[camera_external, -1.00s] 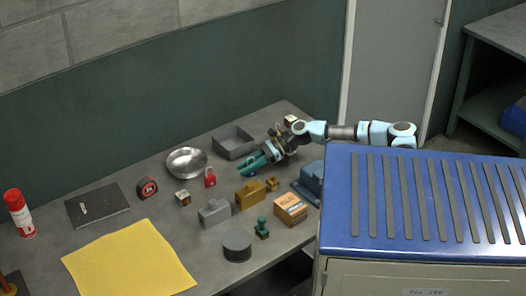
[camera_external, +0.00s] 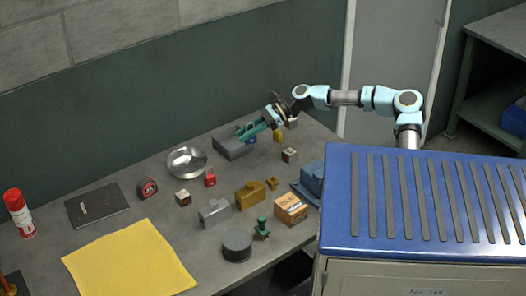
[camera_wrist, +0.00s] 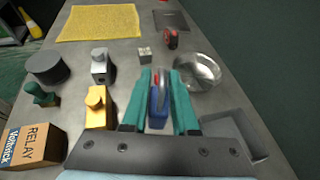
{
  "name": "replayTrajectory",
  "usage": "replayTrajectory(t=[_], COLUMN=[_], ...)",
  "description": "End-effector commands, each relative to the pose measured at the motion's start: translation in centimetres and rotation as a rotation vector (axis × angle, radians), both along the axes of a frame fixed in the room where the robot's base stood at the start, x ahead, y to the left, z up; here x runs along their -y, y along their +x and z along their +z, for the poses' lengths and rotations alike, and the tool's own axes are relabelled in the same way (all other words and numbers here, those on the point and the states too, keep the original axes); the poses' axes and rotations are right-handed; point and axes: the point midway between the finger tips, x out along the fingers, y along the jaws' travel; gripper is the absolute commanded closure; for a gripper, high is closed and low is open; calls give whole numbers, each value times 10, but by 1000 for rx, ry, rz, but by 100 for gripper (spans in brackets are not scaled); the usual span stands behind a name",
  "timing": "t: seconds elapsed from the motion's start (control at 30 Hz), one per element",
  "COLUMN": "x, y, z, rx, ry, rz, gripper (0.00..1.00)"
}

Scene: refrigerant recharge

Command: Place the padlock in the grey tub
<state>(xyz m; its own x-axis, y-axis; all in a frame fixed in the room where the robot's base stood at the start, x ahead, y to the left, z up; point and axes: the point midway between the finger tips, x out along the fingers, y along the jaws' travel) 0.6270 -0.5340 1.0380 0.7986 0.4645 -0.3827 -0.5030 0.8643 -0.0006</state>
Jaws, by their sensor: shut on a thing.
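My gripper (camera_external: 243,133) has teal fingers and also shows in the wrist view (camera_wrist: 161,76). It is shut on a blue padlock (camera_wrist: 158,104) with a curved grey shackle, which is between the fingers. In the external view only a bit of blue shows at the fingertips. The grey tub (camera_external: 228,151) is an open rectangular box near the back of the table. In the external view the fingers overlap the tub and appear above it. In the wrist view the tub (camera_wrist: 263,141) lies just right of the fingers, partly hidden by my gripper.
A metal bowl (camera_external: 186,162) stands left of the tub. A small red object (camera_external: 210,179), a grey block (camera_external: 214,212), a yellow block (camera_external: 250,195) and a RELAY box (camera_external: 291,209) stand in front. A small cube (camera_external: 289,155) is to the right. A yellow cloth (camera_external: 130,263) lies front left.

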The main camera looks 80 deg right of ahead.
Motion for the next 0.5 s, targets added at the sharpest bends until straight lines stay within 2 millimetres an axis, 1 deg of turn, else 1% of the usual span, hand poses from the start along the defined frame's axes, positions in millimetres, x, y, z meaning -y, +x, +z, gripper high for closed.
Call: replayTrajectory(t=[0.03, 0.07, 0.1, 0.33, 0.5], x=[0, 0, -1, 8, 23], y=[0, 0, 9, 50, 85], z=[11, 18, 12, 2, -11], rx=[-1, -1, -2, -1, -2], ry=[-5, -5, -1, -1, -2], rz=[1, 1, -24, -195, -391], gripper=[100, 100, 100, 100, 100])
